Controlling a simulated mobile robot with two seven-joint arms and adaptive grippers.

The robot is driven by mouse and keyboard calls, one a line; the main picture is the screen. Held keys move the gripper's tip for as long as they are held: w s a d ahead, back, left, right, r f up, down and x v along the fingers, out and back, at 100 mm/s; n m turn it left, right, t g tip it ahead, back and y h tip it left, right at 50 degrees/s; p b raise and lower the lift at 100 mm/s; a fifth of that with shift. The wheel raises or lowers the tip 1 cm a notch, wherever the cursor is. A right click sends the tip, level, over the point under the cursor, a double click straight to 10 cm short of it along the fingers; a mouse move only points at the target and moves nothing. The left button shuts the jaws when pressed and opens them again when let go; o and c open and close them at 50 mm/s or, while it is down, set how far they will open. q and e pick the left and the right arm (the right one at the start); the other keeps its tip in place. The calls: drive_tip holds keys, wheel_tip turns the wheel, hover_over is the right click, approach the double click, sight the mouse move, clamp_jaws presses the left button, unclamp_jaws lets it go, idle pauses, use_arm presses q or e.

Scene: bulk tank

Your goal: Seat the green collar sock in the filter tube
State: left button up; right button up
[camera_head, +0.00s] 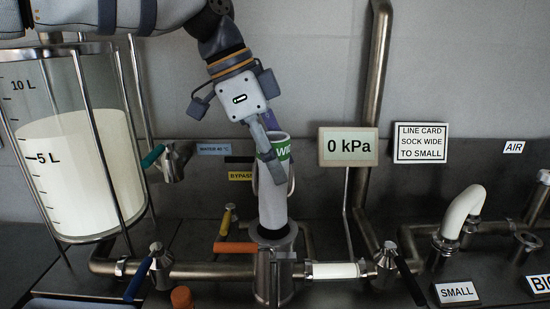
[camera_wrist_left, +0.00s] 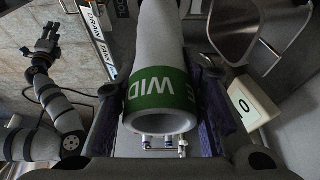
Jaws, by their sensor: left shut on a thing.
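The green collar sock (camera_head: 273,205) is a white sleeve with a green band marked "WI…" near its upper, open end. My left gripper (camera_head: 268,150) is shut on it at the collar and holds it nearly upright. The sock's lower end is at the mouth of the metal filter tube (camera_head: 273,268); how far it reaches inside is hidden. In the left wrist view the green collar (camera_wrist_left: 160,90) reads "WID" and lies between the fingers. My right gripper (camera_wrist_left: 40,55) shows small at the left of that view, its opening unclear.
A gauge (camera_head: 348,147) reads 0 kPa. An orange handle (camera_head: 236,248) and a yellow one (camera_head: 227,218) stand close left of the tube. A milk-filled glass tank (camera_head: 80,170) stands left. A white bent sleeve (camera_head: 462,211) stands right, behind the "SMALL" sign (camera_head: 457,292).

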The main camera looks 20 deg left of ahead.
sight(275, 214)
use_arm(q)
drive_tip(key=shift+f, duration=5.1)
drive_tip(key=o, duration=1.3)
drive_tip(key=v, duration=1.2)
